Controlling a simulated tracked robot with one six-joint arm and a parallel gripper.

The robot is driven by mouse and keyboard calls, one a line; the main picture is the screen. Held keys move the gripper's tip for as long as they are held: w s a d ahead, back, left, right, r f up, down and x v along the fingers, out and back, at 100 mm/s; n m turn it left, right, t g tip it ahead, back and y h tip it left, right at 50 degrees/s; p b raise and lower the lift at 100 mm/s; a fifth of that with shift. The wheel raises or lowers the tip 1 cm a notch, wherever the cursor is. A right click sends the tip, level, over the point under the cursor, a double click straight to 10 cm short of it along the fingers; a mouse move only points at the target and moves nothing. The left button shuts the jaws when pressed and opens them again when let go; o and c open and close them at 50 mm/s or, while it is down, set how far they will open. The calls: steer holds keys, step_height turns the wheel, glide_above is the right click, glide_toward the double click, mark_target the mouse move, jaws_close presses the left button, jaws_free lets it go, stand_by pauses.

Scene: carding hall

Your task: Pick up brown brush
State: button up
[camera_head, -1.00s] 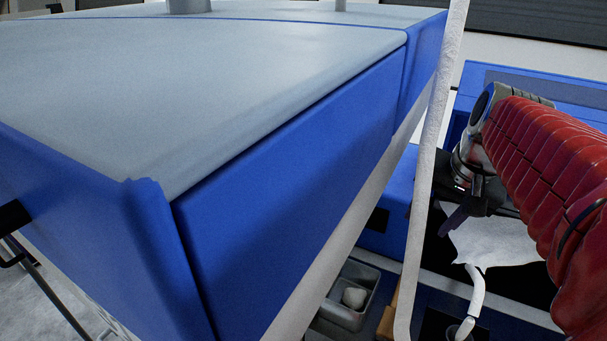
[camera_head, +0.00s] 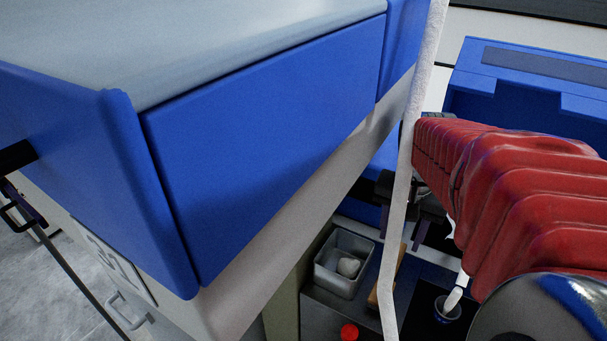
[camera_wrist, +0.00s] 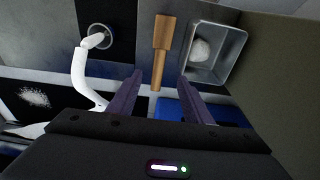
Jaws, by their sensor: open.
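The brown brush (camera_wrist: 163,35) lies on the dark surface in the wrist view, its wider part at the top and its narrow handle pointing down toward my gripper. My gripper (camera_wrist: 159,80) is open, with one dark finger on each side of the line of the handle. The handle's end shows in the gap between the fingers; I cannot tell the height between them. In the head view the brush (camera_head: 374,297) is partly hidden behind a pale post, and my gripper (camera_head: 403,222) is above and behind it, also partly covered by the post.
A grey metal tray (camera_wrist: 236,56) holding a white lump stands right of the brush in the wrist view. A cup (camera_wrist: 101,29) with a white curved handle or tube stands left. A red knob (camera_head: 349,331) and a large blue machine (camera_head: 270,140) show in the head view.

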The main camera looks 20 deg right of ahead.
glide_above(391, 270)
steer(key=f, duration=0.8)
steer(key=shift+s+a+f, duration=0.2)
steer(key=shift+s+a, duration=0.05)
steer(key=shift+a, duration=0.1)
steer(key=shift+f, duration=0.1)
steer(key=shift+w+d+f, duration=0.1)
steer(key=shift+d+f, duration=0.05)
steer(key=shift+f, duration=1.1)
steer(key=shift+w+d+f, duration=0.1)
steer(key=shift+f, duration=1.1)
steer(key=shift+c, duration=0.3)
jaws_close()
